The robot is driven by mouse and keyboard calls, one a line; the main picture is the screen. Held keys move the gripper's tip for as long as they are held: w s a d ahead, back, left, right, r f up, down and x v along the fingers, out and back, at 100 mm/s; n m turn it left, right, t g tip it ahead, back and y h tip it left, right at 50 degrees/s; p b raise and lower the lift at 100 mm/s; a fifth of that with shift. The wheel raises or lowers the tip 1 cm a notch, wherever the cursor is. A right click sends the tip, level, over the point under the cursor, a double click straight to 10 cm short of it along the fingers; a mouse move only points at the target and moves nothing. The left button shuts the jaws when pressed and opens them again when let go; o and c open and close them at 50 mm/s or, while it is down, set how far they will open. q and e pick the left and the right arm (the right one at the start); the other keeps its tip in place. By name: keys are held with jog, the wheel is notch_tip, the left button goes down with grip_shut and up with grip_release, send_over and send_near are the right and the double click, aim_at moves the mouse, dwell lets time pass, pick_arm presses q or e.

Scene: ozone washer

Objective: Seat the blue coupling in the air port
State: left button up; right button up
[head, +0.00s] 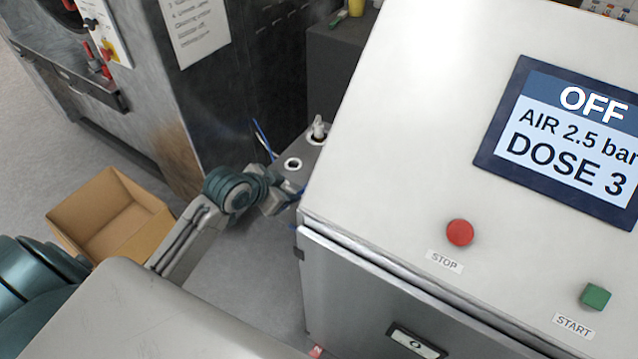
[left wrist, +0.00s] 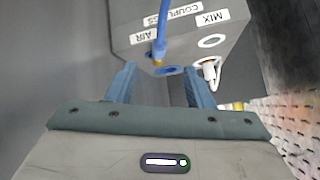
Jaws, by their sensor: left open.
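The blue coupling (left wrist: 158,46) shows in the left wrist view at the end of a blue hose, with a brass-coloured tip. Its tip is at the left edge of the blue-ringed air port (left wrist: 168,71); I cannot tell whether it is in the port. My left gripper (left wrist: 160,84) is open, its two blue fingers apart with nothing gripped between them. The port and coupling lie just beyond the fingertips. In the head view the left gripper (head: 290,197) is beside the grey port block, partly hidden by the white console. My right gripper is not in view.
The grey port block (left wrist: 185,35) also carries a white-ringed port (left wrist: 212,41) and a white fitting (left wrist: 208,72). The white console (head: 400,120) stands close on the right, with a red STOP button (head: 460,232). An open cardboard box (head: 110,215) is on the floor at left.

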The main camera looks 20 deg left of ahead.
pick_arm(q)
jog(key=p+x, duration=0.2)
jog(key=x, duration=0.6)
jog(key=shift+f, duration=0.1)
jog(key=c, duration=0.4)
grip_shut()
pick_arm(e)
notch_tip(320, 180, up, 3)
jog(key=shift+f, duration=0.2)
